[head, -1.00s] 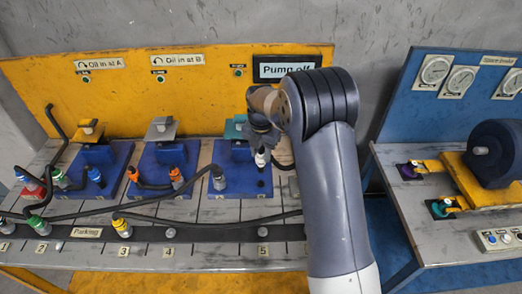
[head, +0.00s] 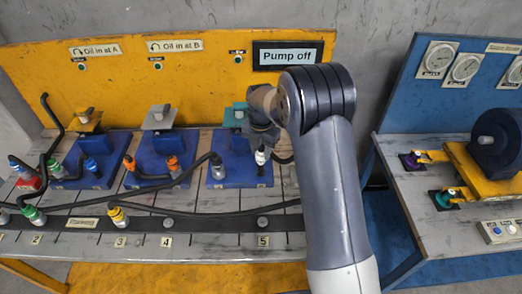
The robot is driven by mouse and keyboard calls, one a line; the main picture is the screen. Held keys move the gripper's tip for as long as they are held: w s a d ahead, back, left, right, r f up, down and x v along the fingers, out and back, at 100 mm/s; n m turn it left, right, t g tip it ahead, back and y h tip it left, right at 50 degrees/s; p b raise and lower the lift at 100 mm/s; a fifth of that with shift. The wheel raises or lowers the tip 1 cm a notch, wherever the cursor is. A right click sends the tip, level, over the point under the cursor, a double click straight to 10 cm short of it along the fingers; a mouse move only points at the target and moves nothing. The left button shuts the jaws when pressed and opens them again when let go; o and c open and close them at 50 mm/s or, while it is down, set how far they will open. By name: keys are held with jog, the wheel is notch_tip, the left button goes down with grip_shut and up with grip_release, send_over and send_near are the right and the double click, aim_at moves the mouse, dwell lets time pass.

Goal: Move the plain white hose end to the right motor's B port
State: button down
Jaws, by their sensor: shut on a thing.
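The plain white hose end (head: 261,156) is upright over the front right of the right blue motor base (head: 238,178). My gripper (head: 262,143) is shut on it from above, with the jaws partly hidden by my wrist. The hose end stands at the dark B port (head: 262,170) and looks to meet it; I cannot tell if it is fully seated. Another hose end (head: 217,167) stands on the left side of the same base. The black hose from the white end runs behind my arm.
The middle motor base (head: 150,181) carries orange-marked hose ends, the left base (head: 80,180) blue and green ones. A dark parking rail (head: 190,222) with green (head: 33,215) and yellow (head: 117,216) hose ends crosses the front. A second bench (head: 395,190) stands right, past a gap.

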jog(key=shift+f, duration=0.15)
dwell(0.3)
jog(key=shift+f+b, duration=0.6)
jog(key=shift+f, duration=0.05)
jog(key=c, duration=0.9)
grip_release()
jog(key=shift+r+p, duration=1.95)
jog(key=shift+r, duration=1.1)
notch_tip(320, 180, up, 11)
jog(key=b, duration=0.2)
jog(key=shift+f, duration=0.15)
